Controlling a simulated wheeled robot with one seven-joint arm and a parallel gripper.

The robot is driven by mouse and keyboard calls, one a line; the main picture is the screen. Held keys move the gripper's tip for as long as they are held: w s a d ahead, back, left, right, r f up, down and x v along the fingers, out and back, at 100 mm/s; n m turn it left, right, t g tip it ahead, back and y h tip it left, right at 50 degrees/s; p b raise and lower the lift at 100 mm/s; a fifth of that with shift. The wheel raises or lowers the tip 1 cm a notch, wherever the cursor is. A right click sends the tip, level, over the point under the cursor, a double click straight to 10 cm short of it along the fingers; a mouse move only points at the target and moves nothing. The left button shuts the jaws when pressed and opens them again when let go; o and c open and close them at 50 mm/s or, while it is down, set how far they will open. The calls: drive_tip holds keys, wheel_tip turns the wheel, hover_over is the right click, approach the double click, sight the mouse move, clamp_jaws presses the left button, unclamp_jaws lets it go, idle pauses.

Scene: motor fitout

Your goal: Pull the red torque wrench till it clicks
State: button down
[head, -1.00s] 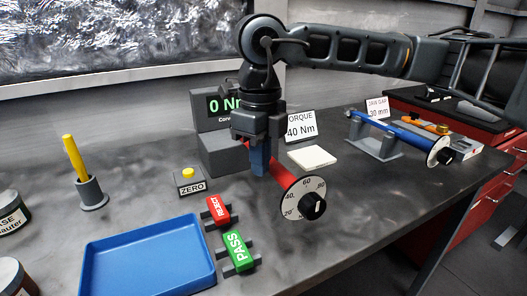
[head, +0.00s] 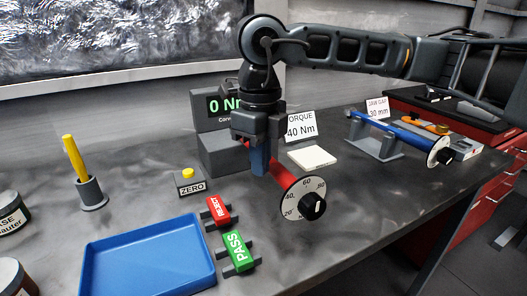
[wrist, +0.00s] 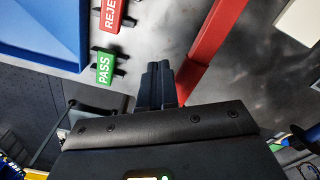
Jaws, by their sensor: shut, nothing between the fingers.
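The red torque wrench (head: 285,175) reaches out over the bench with a round white dial (head: 303,198) at its near end. Its red bar also shows in the wrist view (wrist: 212,42). My gripper (head: 259,170) points down beside the left side of the red bar, its blue fingers closed together with nothing between them. In the wrist view the shut fingers (wrist: 157,72) lie just left of the bar; I cannot tell whether they touch it. The grey tester (head: 222,155) behind has a display (head: 224,104) reading 0 Nm. My gripper partly hides the tester and the wrench's far end.
A sign (head: 301,126) reads torque 40 Nm. A blue tray (head: 150,258), red REJECT block (head: 218,211), green PASS block (head: 237,247) and yellow ZERO button (head: 188,173) lie left. A blue wrench (head: 400,133) rests on a stand at right. The bench right of the dial is clear.

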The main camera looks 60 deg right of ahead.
sight(280, 166)
drive_tip(key=shift+f, duration=0.15)
wheel_tip(280, 166, down, 2)
drive_tip(key=b, duration=0.2)
drive_tip(key=shift+b, duration=0.4)
drive_tip(key=shift+s+d+b, duration=0.4)
drive_tip(key=shift+d, duration=0.25)
drive_tip(key=shift+s+d+b, duration=0.4)
drive_tip(key=shift+d+b, duration=0.05)
drive_tip(key=shift+d, duration=0.25)
drive_tip(key=shift+s+d+b, duration=0.4)
drive_tip(key=shift+d, duration=0.25)
idle(2.0)
drive_tip(key=shift+w+a, duration=0.1)
drive_tip(key=shift+a, duration=0.05)
drive_tip(key=shift+w+a+b, duration=0.45)
drive_tip(key=shift+w+a, duration=0.1)
drive_tip(key=shift+a, duration=0.35)
drive_tip(key=shift+w+a+b, duration=0.45)
drive_tip(key=shift+w+a, duration=0.1)
drive_tip(key=shift+a, duration=0.35)
wheel_tip(280, 166, up, 9)
drive_tip(key=p, duration=0.3)
